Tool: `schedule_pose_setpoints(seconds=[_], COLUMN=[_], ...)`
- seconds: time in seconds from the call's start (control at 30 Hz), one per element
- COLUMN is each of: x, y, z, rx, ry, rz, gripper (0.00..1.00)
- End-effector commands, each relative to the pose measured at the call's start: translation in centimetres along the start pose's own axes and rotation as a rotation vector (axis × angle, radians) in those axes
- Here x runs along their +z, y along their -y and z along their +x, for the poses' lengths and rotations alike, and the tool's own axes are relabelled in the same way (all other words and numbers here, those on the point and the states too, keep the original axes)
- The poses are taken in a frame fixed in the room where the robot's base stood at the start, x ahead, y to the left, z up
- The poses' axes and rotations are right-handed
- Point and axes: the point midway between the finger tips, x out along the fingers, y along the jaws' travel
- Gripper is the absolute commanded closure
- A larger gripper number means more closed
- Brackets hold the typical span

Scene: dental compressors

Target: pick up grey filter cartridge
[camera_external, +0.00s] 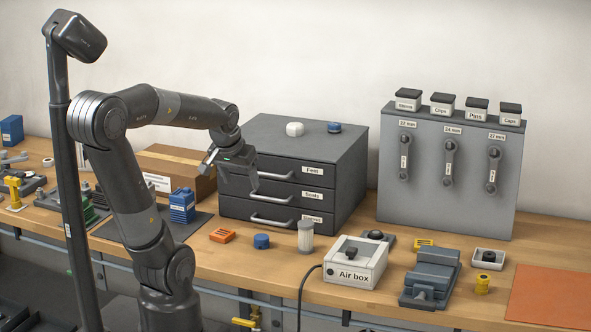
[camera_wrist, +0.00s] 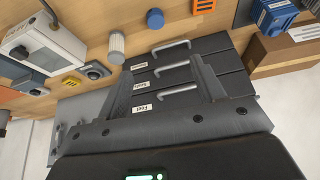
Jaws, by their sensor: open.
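The grey filter cartridge (camera_external: 305,236) is a pale, ribbed upright cylinder on the wooden bench, between a small blue cap and the air box. It also shows in the wrist view (camera_wrist: 117,46), at the upper left, outside the space between my fingers. My gripper (camera_external: 231,178) is open and empty, above the bench at the front left of the dark drawer unit. It is higher than the cartridge and to its left, well apart from it. In the wrist view my two fingers (camera_wrist: 163,75) spread across the view of the drawers.
The drawer unit (camera_external: 245,188) with protruding handles stands behind the cartridge. The air box (camera_external: 345,278) is close on its right. The blue cap (camera_external: 261,241) and an orange block (camera_external: 222,236) lie to its left. A blue ribbed container (camera_external: 182,207) stands on a dark mat.

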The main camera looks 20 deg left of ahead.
Motion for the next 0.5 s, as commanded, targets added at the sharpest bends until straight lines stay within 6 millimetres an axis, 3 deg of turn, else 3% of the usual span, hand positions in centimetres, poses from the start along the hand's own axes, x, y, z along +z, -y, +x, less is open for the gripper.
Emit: schedule_pose_setpoints(seconds=[0.23,0.5], x=[-3.3,-4.4], y=[-6.0,-11.5], z=[5.7,10.3], rx=[0.027,0.058], ry=[0.036,0.055], rz=[0.063,0.104], gripper=[0.38,0.38])
